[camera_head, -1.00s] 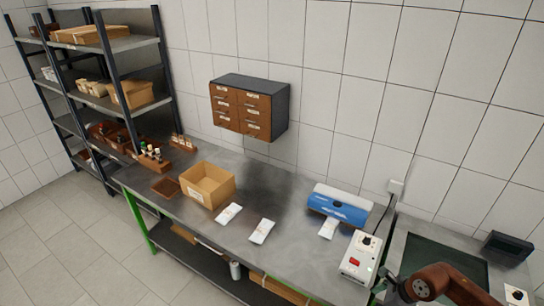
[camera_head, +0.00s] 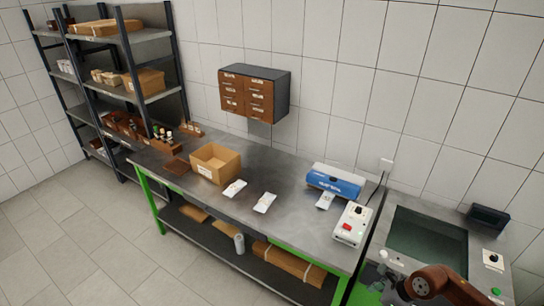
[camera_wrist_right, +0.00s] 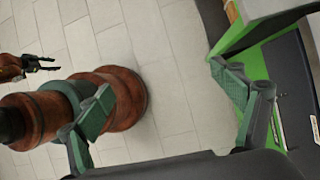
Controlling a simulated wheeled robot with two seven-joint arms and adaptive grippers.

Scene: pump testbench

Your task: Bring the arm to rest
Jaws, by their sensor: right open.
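My right arm (camera_head: 440,284) is a reddish-brown link at the lower right of the head view, in front of the green-topped bench unit. The left arm is not in the head view.
The grey workbench (camera_head: 285,222) carries a cardboard box (camera_head: 215,163), white packets (camera_head: 264,202), a blue sealer (camera_head: 335,181) and a white switch box (camera_head: 352,224). The bench with a dark green basin (camera_head: 425,238) stands right. Tiled floor (camera_head: 105,250) is free in front.

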